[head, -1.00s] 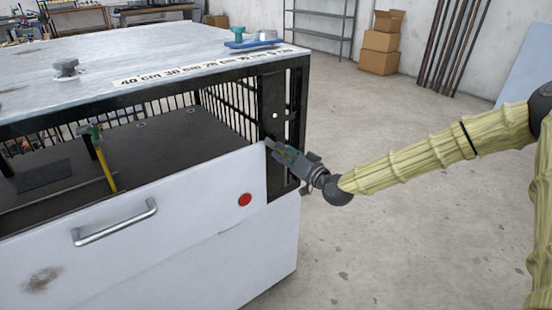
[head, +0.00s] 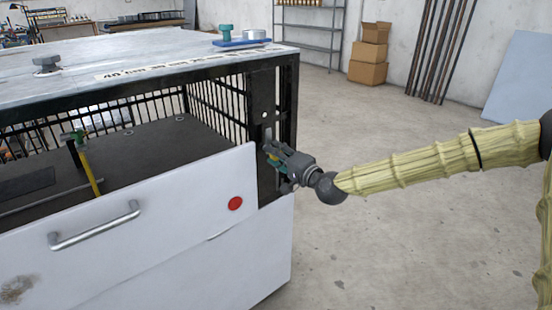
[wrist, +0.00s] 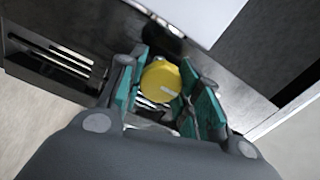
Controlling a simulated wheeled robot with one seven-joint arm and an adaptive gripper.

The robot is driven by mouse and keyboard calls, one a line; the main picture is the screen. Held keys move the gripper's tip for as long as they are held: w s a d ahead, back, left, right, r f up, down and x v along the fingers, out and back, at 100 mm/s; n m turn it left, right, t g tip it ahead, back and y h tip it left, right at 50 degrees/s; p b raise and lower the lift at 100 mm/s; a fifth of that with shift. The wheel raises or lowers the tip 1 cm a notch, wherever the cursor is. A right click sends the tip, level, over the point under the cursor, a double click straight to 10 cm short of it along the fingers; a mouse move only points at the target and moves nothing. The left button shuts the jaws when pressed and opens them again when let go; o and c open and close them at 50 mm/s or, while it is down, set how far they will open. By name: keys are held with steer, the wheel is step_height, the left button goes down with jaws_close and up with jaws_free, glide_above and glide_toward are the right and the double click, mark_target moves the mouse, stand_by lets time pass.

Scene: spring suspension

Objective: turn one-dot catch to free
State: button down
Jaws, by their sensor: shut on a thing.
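The black corner post (head: 263,95) of the bench frame carries one white dot (head: 264,115). Below the dot is the catch, a round yellow knob (wrist: 158,80) with a short white line on its face. My gripper (head: 273,155) is at the post, just right of the white panel's top corner. In the wrist view the teal finger pads of my gripper (wrist: 160,95) stand on both sides of the knob and are shut on it. In the head view the fingers hide most of the knob.
A white front panel (head: 130,260) with a bar handle (head: 95,227) and a red disc (head: 235,204) is left of my gripper. A yellow-handled tool (head: 90,170) stands inside the frame. A blue tray (head: 242,43) is on top. The floor on the right is clear.

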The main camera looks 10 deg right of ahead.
stand_by(0.4)
steer(key=c, duration=1)
jaws_free()
steer(key=v, duration=1.2)
steer(key=shift+f, duration=0.1)
